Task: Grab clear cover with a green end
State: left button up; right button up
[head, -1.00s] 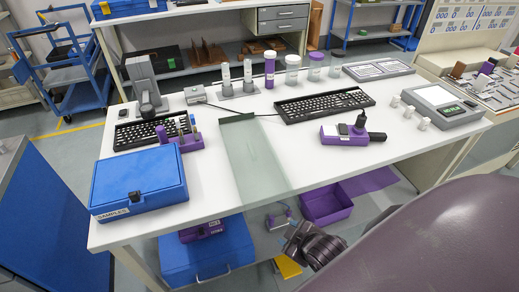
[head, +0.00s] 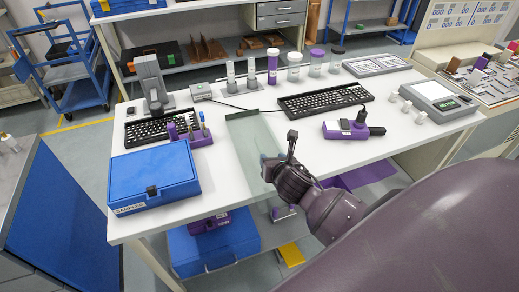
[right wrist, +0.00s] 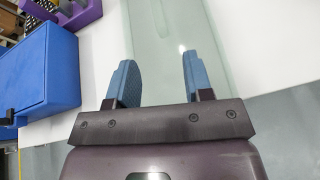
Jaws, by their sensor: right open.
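The clear cover (head: 246,143) is a long see-through, pale greenish sheet lying on the white table, running from the middle toward the front edge. Its dark green end (head: 242,114) is at the far side, near the black keyboard. My right gripper (head: 279,158) is over the near part of the cover, by the table's front edge, and hides some of it. In the right wrist view, the two blue fingers of my right gripper (right wrist: 160,82) are apart with nothing gripped. The cover (right wrist: 155,28) lies ahead of and between them; whether they touch it I cannot tell. My left gripper is out of view.
A blue samples box (head: 152,178) stands left of the cover, with a purple holder (head: 201,137) behind it. A black keyboard (head: 325,101) and a purple device (head: 346,130) lie to the right. Jars stand at the back. Bare tabletop flanks the cover.

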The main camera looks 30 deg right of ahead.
aim_at(260, 145)
jog(key=shift+w+d+r+n, duration=0.15)
jog(key=shift+w+n, duration=0.6)
jog(key=shift+n, duration=0.25)
jog(key=shift+w+d+t, duration=0.1)
jog(key=shift+w+t, duration=0.2)
jog(key=x, duration=0.5)
jog(key=shift+b, duration=0.4)
jog(key=w+f, duration=0.1)
jog(key=w+d+f, duration=0.1)
jog(key=w, duration=0.1)
jog(key=shift+w+f+b, duration=0.2)
jog(key=shift+f+b, duration=0.1)
jog(key=shift+b, duration=0.1)
jog(key=shift+w+d+f, duration=0.15)
jog(key=shift+w+d, duration=0.05)
jog(key=shift+w, duration=0.25)
jog(key=shift+c, duration=0.5)
grip_shut()
